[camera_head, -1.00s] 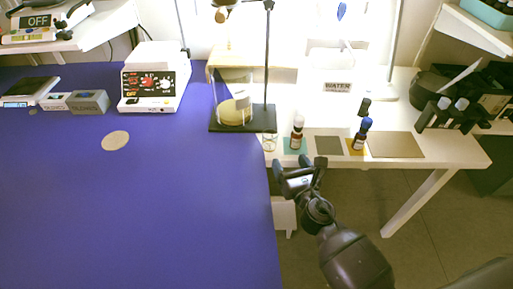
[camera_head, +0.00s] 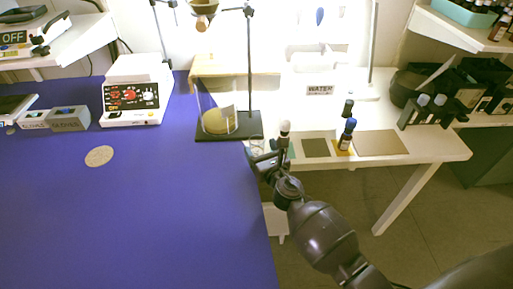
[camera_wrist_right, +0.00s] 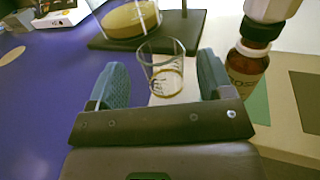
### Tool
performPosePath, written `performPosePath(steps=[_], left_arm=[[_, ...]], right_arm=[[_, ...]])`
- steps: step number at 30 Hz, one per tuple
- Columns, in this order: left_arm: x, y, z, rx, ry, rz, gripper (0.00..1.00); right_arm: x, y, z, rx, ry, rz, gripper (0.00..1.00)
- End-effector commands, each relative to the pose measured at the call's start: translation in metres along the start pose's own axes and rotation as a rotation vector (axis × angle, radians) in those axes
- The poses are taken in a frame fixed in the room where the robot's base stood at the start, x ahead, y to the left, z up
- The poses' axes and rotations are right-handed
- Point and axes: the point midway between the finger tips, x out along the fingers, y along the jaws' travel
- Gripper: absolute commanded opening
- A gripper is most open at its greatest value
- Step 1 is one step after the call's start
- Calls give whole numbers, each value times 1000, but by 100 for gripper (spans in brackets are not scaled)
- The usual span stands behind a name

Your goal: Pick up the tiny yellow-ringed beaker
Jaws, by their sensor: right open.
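The tiny clear beaker (camera_wrist_right: 163,84) with a yellowish ring stands upright on the white table by the stand's dark base. In the head view the beaker (camera_head: 257,141) is small and partly hidden behind my gripper. My right gripper (camera_head: 264,154) is open and empty close to it. In the right wrist view the beaker appears between the two blue finger pads of the gripper (camera_wrist_right: 163,80), with gaps on both sides. I cannot tell how far between the fingers it is. My left gripper is not in view.
A brown bottle with a white cap (camera_wrist_right: 245,68) stands just right of the right finger. The stand's dark base (camera_head: 232,132) with a large glass vessel is behind the beaker. A blue-capped bottle (camera_head: 346,137) stands further right. The blue tabletop (camera_head: 150,215) is mostly clear.

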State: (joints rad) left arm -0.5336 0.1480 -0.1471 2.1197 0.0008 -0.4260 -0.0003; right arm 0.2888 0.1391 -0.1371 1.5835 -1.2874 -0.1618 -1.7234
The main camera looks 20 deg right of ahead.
Motion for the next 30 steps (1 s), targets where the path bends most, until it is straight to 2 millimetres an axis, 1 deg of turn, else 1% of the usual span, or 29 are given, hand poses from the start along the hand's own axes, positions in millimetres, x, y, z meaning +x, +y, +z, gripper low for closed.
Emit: performPosePath(steps=[1, 3, 6, 10, 16, 17, 24, 27, 30], left_arm=[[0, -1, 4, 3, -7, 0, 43], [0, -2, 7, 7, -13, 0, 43], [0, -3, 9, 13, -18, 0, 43], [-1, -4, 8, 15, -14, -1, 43], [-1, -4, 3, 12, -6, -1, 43], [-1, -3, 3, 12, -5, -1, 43], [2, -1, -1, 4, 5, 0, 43], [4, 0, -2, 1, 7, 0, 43], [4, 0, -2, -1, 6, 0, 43]], right_arm=[[8, 0, -2, 1, 1, 0, 74], [17, 0, -2, 0, 1, 1, 74], [26, 0, -2, 0, 1, 1, 74], [31, 0, -1, 0, 2, 1, 74], [31, 0, 0, 0, 1, 0, 74], [31, 0, 0, 0, 1, 0, 71], [31, 0, 0, 0, 1, 0, 34], [31, 0, 0, 0, 0, 0, 21], [31, 0, 0, 0, 0, 0, 21]])
